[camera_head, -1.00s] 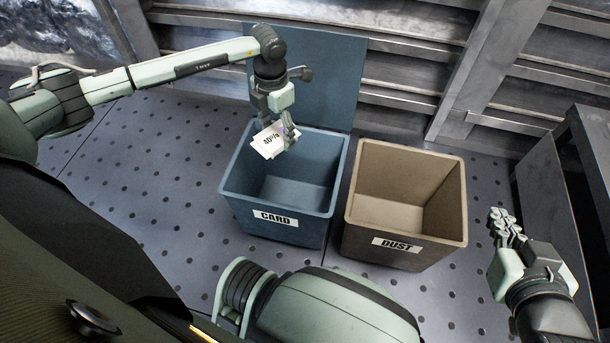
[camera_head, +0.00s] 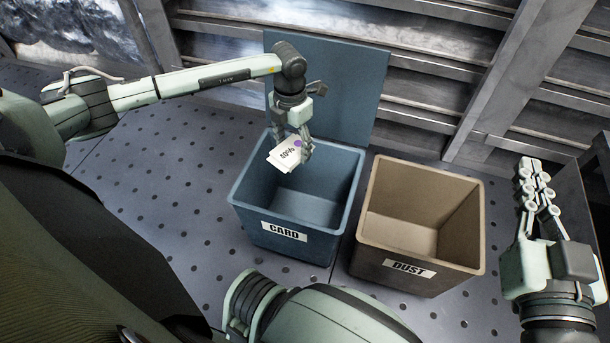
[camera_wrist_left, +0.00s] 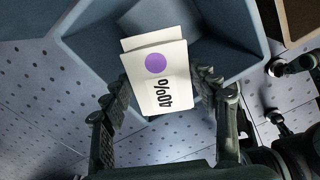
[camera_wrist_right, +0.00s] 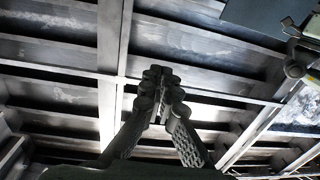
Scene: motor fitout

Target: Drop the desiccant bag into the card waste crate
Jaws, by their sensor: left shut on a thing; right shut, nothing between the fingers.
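The desiccant bag (camera_head: 286,156) is a small white packet marked "40%" with a purple dot. It also shows in the left wrist view (camera_wrist_left: 158,78). My left gripper (camera_head: 300,146) is shut on it and holds it over the opening of the blue crate labelled CARD (camera_head: 285,231). In the left wrist view the fingers (camera_wrist_left: 165,92) lie on both sides of the bag, with the blue crate (camera_wrist_left: 88,55) beneath. The crate's visible floor is bare. My right gripper (camera_head: 535,180) is shut and empty, off to the right; its fingertips meet in the right wrist view (camera_wrist_right: 157,75).
A blue panel (camera_head: 335,85) stands upright behind the CARD crate. A ribbed metal wall (camera_head: 440,65) closes the back. The perforated floor (camera_head: 170,190) is clear at left.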

